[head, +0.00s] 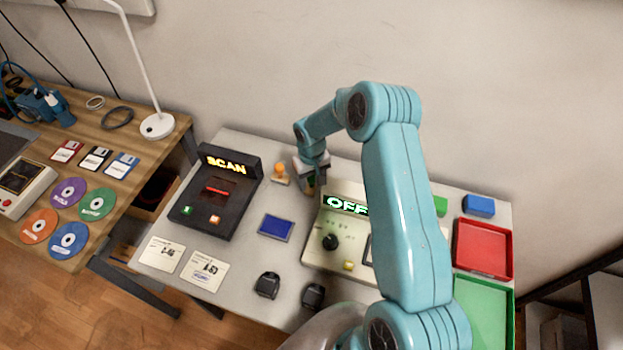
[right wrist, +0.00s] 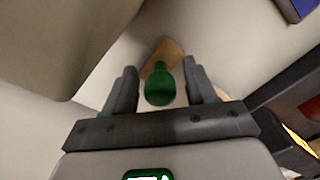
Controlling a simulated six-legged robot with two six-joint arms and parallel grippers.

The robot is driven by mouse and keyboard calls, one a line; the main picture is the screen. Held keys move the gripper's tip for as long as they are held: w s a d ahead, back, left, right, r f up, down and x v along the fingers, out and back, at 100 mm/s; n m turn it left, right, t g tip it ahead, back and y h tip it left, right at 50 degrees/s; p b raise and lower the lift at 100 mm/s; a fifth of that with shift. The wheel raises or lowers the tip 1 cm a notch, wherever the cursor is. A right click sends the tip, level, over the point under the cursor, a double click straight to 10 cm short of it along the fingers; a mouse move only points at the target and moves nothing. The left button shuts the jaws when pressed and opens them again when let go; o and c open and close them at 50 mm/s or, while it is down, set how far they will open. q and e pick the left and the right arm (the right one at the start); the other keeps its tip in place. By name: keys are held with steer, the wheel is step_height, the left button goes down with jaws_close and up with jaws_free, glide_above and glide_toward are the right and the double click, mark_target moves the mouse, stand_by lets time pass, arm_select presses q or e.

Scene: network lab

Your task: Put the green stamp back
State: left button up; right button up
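The green stamp (right wrist: 158,88), a rounded green handle with a narrower neck, shows between the fingers of my right gripper (right wrist: 160,88) in the right wrist view. A light wooden piece (right wrist: 168,52) shows just past its neck; I cannot tell whether it is the stamp's base or a stand. The fingers are apart, with gaps on both sides of the handle. In the head view my right gripper (head: 312,183) is low over the back of the table, between the scan box and the OFF console, and largely hides the stamp. My left gripper is not in view.
An orange-topped stamp (head: 279,172) stands close left of the gripper. The black scan box (head: 215,195) is further left; the OFF console (head: 325,235) is right. A blue pad (head: 276,228) lies in front. Red (head: 508,250) and green (head: 510,310) trays are at the right.

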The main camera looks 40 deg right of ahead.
steer(key=shift+r, duration=0.55)
step_height(320, 180, up, 11)
steer(key=shift+f+b, duration=0.1)
steer(key=shift+b, duration=0.6)
steer(key=shift+a+r, duration=0.1)
steer(key=shift+r, duration=0.2)
steer(key=shift+s, duration=0.1)
